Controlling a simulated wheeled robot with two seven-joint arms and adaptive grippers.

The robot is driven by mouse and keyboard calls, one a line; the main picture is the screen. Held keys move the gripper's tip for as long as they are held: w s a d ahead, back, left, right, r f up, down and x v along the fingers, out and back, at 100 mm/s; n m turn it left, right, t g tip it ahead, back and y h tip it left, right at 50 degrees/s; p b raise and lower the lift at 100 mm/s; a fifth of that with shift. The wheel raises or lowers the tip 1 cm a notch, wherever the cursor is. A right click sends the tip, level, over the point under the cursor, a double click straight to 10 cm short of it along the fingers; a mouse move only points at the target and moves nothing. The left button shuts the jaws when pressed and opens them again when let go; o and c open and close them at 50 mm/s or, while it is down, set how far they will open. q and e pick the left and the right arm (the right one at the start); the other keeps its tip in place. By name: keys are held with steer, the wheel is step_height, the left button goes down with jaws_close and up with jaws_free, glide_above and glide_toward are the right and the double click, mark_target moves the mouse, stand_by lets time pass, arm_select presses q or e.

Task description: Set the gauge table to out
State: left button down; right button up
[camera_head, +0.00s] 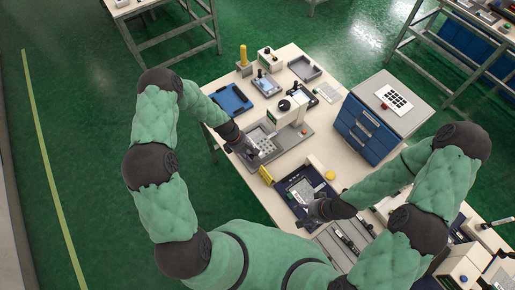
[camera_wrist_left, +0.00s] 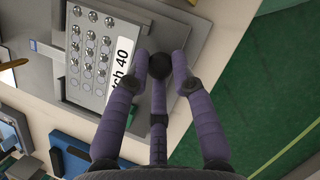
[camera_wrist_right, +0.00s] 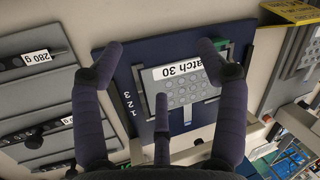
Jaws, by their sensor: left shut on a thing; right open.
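The gauge (camera_head: 288,112) stands on the bench with a grey base and a white column. Its grey table (camera_head: 268,146) carries a plate of metal domes labelled "...ch 40", which shows large in the left wrist view (camera_wrist_left: 92,50). My left gripper (camera_head: 250,150) is at the near left end of the table. Its fingers are shut on a dark round knob (camera_wrist_left: 158,66) beside the plate.
A blue drawer cabinet (camera_head: 362,128) stands to the right of the gauge. A blue tray (camera_head: 232,100) lies to its left. A yellow block (camera_head: 266,175) and a yellow disc (camera_head: 330,175) are near the fixture. Grey weight racks (camera_head: 342,240) lie at the front.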

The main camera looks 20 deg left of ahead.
arm_select(q)
steer(key=shift+s+a, duration=0.55)
steer(key=shift+s, duration=0.25)
steer(key=c, duration=1.2)
jaws_free()
steer(key=shift+c, duration=0.2)
steer(key=shift+o, duration=0.9)
steer(key=shift+s, duration=0.1)
steer(key=shift+r, duration=0.1)
steer(key=shift+a+r, duration=0.15)
steer(key=shift+r, duration=0.15)
steer(key=v, duration=1.1)
